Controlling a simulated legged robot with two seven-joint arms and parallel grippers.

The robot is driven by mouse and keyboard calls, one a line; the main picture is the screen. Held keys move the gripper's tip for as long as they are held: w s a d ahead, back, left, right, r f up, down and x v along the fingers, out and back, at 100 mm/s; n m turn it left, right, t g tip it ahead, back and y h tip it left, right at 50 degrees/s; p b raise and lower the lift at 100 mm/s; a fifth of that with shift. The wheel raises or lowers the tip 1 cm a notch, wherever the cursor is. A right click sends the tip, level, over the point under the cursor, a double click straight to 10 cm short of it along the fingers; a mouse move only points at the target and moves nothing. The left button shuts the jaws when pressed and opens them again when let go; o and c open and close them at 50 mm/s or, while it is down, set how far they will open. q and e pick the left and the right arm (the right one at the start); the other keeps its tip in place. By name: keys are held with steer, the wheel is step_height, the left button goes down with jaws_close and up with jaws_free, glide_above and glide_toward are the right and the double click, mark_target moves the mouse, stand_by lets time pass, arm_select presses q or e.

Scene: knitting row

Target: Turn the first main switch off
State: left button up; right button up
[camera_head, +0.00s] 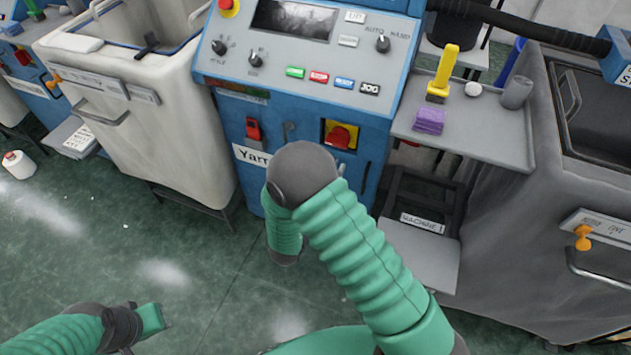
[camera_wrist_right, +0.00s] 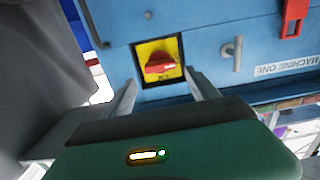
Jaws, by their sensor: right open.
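The main switch is a red rotary knob (camera_head: 340,136) on a yellow plate, on the blue front of the machine (camera_head: 300,110). In the right wrist view the red knob (camera_wrist_right: 160,63) sits straight ahead, between and just beyond the fingertips of my right gripper (camera_wrist_right: 163,86). That gripper is open and empty; a small gap seems to remain. In the head view my right arm hides this gripper. My left gripper (camera_head: 150,319) is low at the left, over the floor and far from the switch. Its fingers are not clear.
A grey hook (camera_wrist_right: 232,52) and a red fitting (camera_wrist_right: 294,16) stick out beside the switch. A side shelf (camera_head: 480,130) holds a yellow-handled brush (camera_head: 444,70) and purple block (camera_head: 429,120). A large grey bin (camera_head: 590,190) stands right, a pale bin (camera_head: 150,130) left.

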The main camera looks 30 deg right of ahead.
steer(key=v, duration=0.7)
steer(key=shift+p, duration=0.3)
steer(key=w+a+f+n+g+y, duration=0.1)
steer(key=w+a+n+g+y, duration=0.15)
steer(key=a+n+y, duration=0.65)
steer(key=s+d+g+y, duration=0.2)
steer(key=s+g, duration=0.1)
steer(key=s, duration=0.5)
steer(key=s+d+g+y, duration=0.3)
steer(key=s+g, duration=0.1)
steer(key=s, duration=0.5)
steer(key=w+p+v, duration=0.2)
steer(key=p+v, duration=0.7)
steer(key=w+p+v, duration=0.1)
steer(key=p+v, duration=0.9)
steer(key=shift+w+a+r+n, duration=0.3)
steer(key=shift+w+a+r, duration=0.25)
steer(key=shift+w+a, duration=0.15)
